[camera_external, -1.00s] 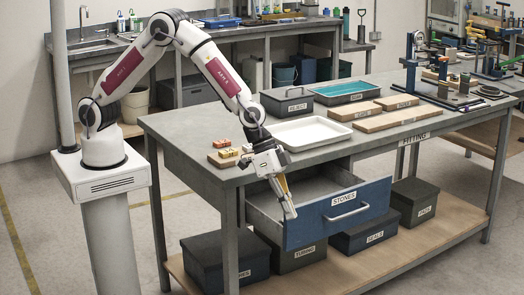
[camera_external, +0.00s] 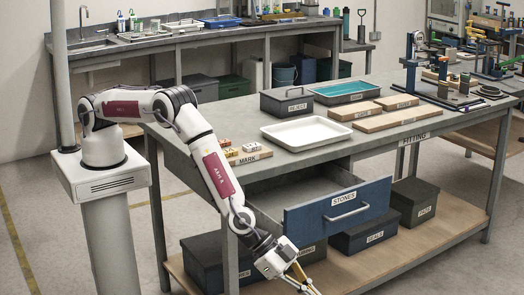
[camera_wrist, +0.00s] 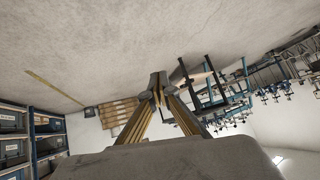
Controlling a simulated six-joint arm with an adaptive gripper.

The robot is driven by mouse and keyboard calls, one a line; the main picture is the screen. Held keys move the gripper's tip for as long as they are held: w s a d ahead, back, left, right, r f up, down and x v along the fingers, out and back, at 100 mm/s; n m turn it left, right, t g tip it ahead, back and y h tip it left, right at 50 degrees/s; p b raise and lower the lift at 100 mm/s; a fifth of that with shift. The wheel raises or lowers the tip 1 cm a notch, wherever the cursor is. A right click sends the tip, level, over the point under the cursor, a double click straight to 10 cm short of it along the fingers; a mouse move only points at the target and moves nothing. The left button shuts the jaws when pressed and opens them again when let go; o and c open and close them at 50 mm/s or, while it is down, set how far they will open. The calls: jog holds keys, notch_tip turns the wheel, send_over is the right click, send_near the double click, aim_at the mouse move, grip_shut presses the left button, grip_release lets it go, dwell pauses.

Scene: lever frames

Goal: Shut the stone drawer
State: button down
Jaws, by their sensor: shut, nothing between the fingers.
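The stone drawer has a blue front (camera_external: 312,222) with a "STONES" label (camera_external: 343,196) and a pale bar handle (camera_external: 347,212). In the external view it stands pulled out from under the bench top, with its grey inside showing. My gripper (camera_external: 314,288) is shut and empty. It is low in the picture, below the left part of the drawer front, and looks apart from it. In the wrist view my fingers (camera_wrist: 160,84) come together at their tips; I cannot make out the drawer there.
A white tray (camera_external: 306,133), a "REJECT" box (camera_external: 287,103) and wooden boards (camera_external: 397,119) lie on the bench. A board marked "MARK" (camera_external: 252,155) holds small blocks at the left. Dark bins (camera_external: 415,203) stand on the lower shelf. The floor in front is clear.

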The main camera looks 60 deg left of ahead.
aim_at(294, 237)
notch_tip(294, 237, down, 8)
jog(key=s+a+m+t+y, duration=0.1)
jog(key=a+t+y, duration=0.15)
jog(key=t, duration=0.45)
jog(key=w+a+r+t+y, duration=0.1)
jog(key=a+r+t+y, duration=0.1)
jog(key=a+r+y, duration=0.3)
jog(key=w+a+r+t+y, duration=0.1)
jog(key=a+r+t+y, duration=0.2)
jog(key=a, duration=0.7)
jog(key=shift+w+r+m+y, duration=0.3)
jog(key=shift+w+r+y, duration=0.1)
jog(key=shift+r+y, duration=0.55)
jog(key=shift+w, duration=0.1)
jog(key=shift+w+a, duration=1.05)
jog(key=shift+w, duration=0.55)
jog(key=shift+w+a, duration=1)
jog(key=shift+w, duration=0.55)
jog(key=shift+w+a, duration=1.05)
jog(key=shift+w, duration=0.55)
jog(key=shift+a+f, duration=0.1)
jog(key=shift+a, duration=0.2)
